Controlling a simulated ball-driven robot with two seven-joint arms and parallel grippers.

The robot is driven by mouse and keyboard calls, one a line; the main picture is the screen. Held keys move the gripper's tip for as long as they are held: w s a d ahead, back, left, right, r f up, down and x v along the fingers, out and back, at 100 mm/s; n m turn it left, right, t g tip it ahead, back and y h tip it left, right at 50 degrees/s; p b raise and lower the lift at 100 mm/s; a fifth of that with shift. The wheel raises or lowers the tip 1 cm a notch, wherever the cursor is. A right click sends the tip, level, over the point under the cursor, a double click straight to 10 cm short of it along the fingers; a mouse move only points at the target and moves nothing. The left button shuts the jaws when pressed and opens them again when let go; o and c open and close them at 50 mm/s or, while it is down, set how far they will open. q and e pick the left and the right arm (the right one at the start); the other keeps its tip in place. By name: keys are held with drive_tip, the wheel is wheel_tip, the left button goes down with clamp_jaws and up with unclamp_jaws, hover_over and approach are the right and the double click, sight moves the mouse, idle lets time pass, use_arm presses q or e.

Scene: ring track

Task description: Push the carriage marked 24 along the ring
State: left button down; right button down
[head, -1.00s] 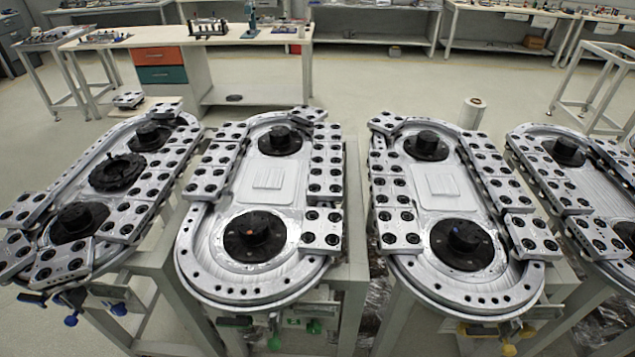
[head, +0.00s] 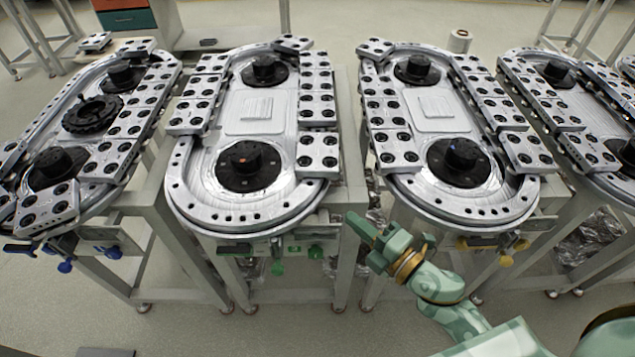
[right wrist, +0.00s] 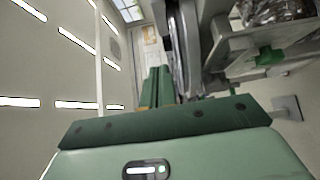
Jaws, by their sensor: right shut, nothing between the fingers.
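Several silver oval ring tracks stand on frames in the head view. They carry flat metal carriages, each with black round studs. No number can be read on any carriage, so I cannot tell which is 24. On the second track from the left (head: 215,213), a carriage (head: 318,151) sits at the lower right end of a row, and the front curve is bare. My right gripper (head: 360,228) is below and right of this track, in front of the gap between the two middle tracks. It is shut and empty; its fingers lie together in the right wrist view (right wrist: 157,85). My left gripper is out of view.
The third track (head: 465,212) stands close on the right, with carriages along both sides. Green knobs (head: 316,252) and yellow knobs (head: 506,260) hang under the front edges. Grey frame legs (head: 346,265) flank the gap. Floor in front is mostly clear.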

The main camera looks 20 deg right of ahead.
sight(330, 172)
drive_tip(key=x, duration=0.3)
drive_tip(key=d+x, duration=0.1)
drive_tip(key=x, duration=0.3)
drive_tip(key=w+d+x, duration=0.1)
drive_tip(key=x, duration=0.3)
drive_tip(key=shift+w+a+f, duration=0.1)
drive_tip(key=shift+w+f, duration=0.05)
drive_tip(key=shift+w+d, duration=0.2)
drive_tip(key=shift+w, duration=0.25)
drive_tip(key=shift+w+d, duration=0.35)
drive_tip(key=shift+w, duration=0.6)
drive_tip(key=shift+w+d, duration=0.3)
drive_tip(key=shift+w, duration=0.6)
drive_tip(key=shift+s, duration=0.1)
